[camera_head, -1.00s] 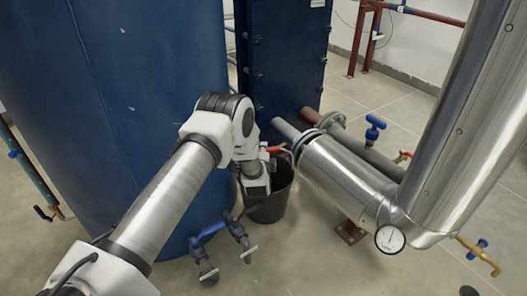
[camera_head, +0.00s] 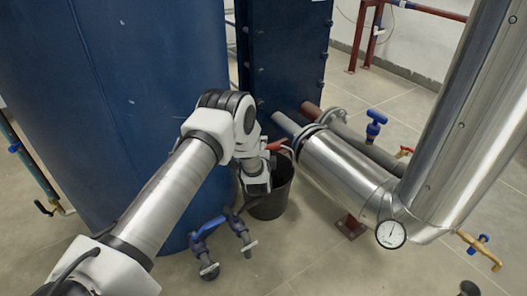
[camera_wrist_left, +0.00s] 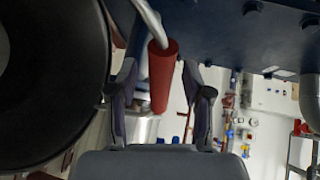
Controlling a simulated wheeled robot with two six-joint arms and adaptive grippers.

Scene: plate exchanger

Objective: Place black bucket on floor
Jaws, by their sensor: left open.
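The black bucket (camera_head: 268,206) appears to stand upright on the floor, below the left end of the silver pipe and beside the blue plate unit. Its red handle grip (camera_head: 278,145) is raised above the rim. My left gripper (camera_wrist_left: 160,88) is open, with the red grip (camera_wrist_left: 162,72) between its fingers in the wrist view. The bucket's dark opening (camera_wrist_left: 48,80) fills the left of that view. In the head view my left wrist hides part of the bucket's rim and the fingers. My right gripper is not in view.
A large blue tank (camera_head: 120,110) stands at left, with blue-handled valves (camera_head: 212,228) low in front of it. The silver pipe (camera_head: 345,170) with a gauge (camera_head: 391,234) closes in on the right. Open floor (camera_head: 320,265) lies in front.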

